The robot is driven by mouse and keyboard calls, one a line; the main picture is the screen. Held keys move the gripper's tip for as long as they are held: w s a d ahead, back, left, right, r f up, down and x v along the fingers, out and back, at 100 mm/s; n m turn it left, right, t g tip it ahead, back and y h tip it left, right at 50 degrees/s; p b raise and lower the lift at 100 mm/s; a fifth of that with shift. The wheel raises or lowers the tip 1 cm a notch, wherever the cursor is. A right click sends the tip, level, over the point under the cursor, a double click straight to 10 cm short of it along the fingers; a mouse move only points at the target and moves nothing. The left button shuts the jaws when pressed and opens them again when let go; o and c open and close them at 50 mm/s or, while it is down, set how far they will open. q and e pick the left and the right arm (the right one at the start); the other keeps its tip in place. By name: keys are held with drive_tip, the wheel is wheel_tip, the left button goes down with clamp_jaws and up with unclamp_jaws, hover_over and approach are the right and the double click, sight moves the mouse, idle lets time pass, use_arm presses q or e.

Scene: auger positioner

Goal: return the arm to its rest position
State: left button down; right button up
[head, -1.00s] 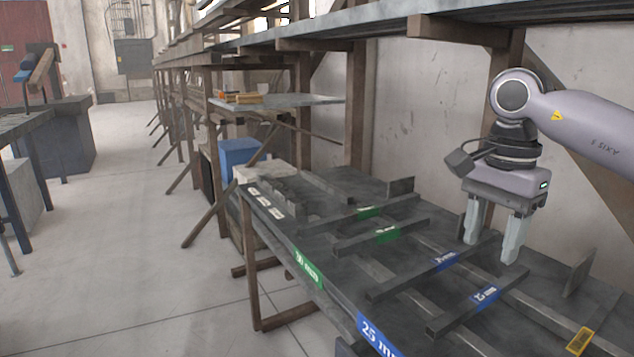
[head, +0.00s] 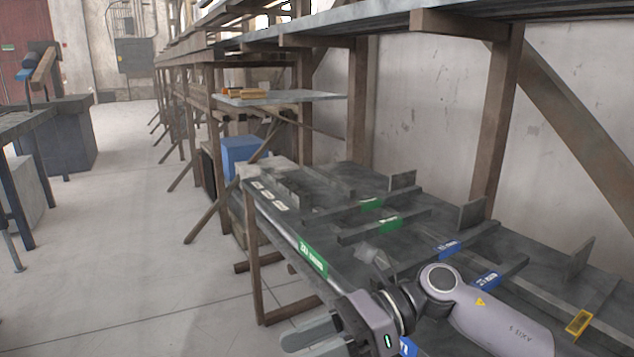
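My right arm (head: 500,322) comes in from the lower right and lies low across the front of the bench. My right gripper (head: 305,338) is at the bottom middle, in front of the bench's front edge, with its fingers pointing left. The fingers look apart with nothing seen between them; the lower one is partly cut by the frame's edge. My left gripper is out of view.
The dark bench (head: 345,262) carries several slotted bars with green labels (head: 390,224) and blue labels (head: 448,250). A yellow-framed tag (head: 578,322) is at the right. A heavy shelf (head: 375,22) overhangs the bench. The floor (head: 130,260) at left is clear.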

drive_tip(key=w+d+f+n+t+h+b, duration=0.1)
drive_tip(key=d+f+n+t+h, duration=0.15)
drive_tip(key=f+n+t, duration=0.6)
drive_tip(key=w+d+f+n+t+h, duration=0.15)
drive_tip(key=d+n+t, duration=0.35)
drive_tip(key=n, duration=0.9)
drive_tip(key=d+f+n+t+h+b, duration=0.1)
drive_tip(key=d+f+n+t, duration=0.3)
drive_tip(key=n+t, duration=0.55)
drive_tip(key=s+d+f+m+g+h, duration=0.2)
drive_tip(key=s+d+f+m, duration=0.1)
drive_tip(key=f, duration=0.4)
drive_tip(key=s+d+f+m+g+h, duration=0.3)
drive_tip(key=s+f+m, duration=0.2)
drive_tip(key=s+f, duration=0.1)
drive_tip(key=s+d+f+m+g+h, duration=0.2)
drive_tip(key=s+d+f+m+g, duration=0.1)
drive_tip(key=s+f, duration=0.3)
drive_tip(key=shift+s+d+f+m+h+b, duration=0.15)
drive_tip(key=shift+d+f+m+h+b, duration=0.2)
drive_tip(key=shift+d+f, duration=0.35)
drive_tip(key=shift+a+f, duration=0.15)
